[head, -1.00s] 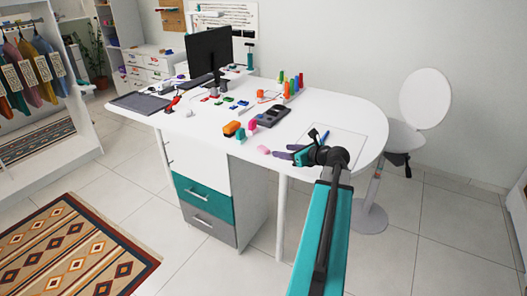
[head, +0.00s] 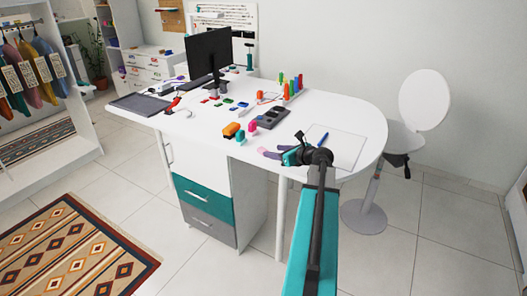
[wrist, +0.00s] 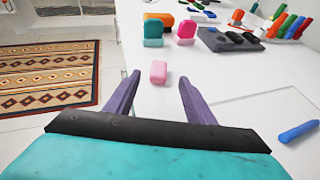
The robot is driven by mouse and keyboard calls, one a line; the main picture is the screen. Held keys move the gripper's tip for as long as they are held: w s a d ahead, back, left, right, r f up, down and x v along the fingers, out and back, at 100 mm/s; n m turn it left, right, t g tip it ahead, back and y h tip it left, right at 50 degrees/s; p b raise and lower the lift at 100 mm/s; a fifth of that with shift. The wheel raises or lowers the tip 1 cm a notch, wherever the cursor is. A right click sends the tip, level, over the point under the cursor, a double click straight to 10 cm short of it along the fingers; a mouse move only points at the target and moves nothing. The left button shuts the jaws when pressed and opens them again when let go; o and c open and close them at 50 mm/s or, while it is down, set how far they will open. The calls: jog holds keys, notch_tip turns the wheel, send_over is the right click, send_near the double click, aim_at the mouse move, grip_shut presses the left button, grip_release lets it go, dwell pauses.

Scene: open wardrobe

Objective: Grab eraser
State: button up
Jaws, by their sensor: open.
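A small pink block that looks like the eraser (wrist: 158,72) stands on the white table near its front edge. In the wrist view it is just beyond my open gripper (wrist: 158,82), roughly between the two purple fingers and apart from them. A second, hotter pink piece (wrist: 185,32) stands farther back. Nothing is held.
A teal block (wrist: 153,32) and an orange block (wrist: 160,18) stand beyond the eraser. A dark tray (head: 271,118) lies to their right. Paper with a blue marker (wrist: 299,132) lies at the right. The table's front edge is close at the left.

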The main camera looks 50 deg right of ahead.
aim_at(263, 149)
jog(key=shift+x, duration=1.1)
jog(key=shift+w, duration=0.1)
jog(key=shift+w+f+p, duration=0.15)
jog(key=shift+w+p, duration=0.35)
jog(key=shift+w, duration=0.15)
jog(key=shift+p+x, duration=0.55)
jog(key=shift+x, duration=1.3)
jog(key=shift+c, duration=0.2)
jog(key=c, duration=1.1)
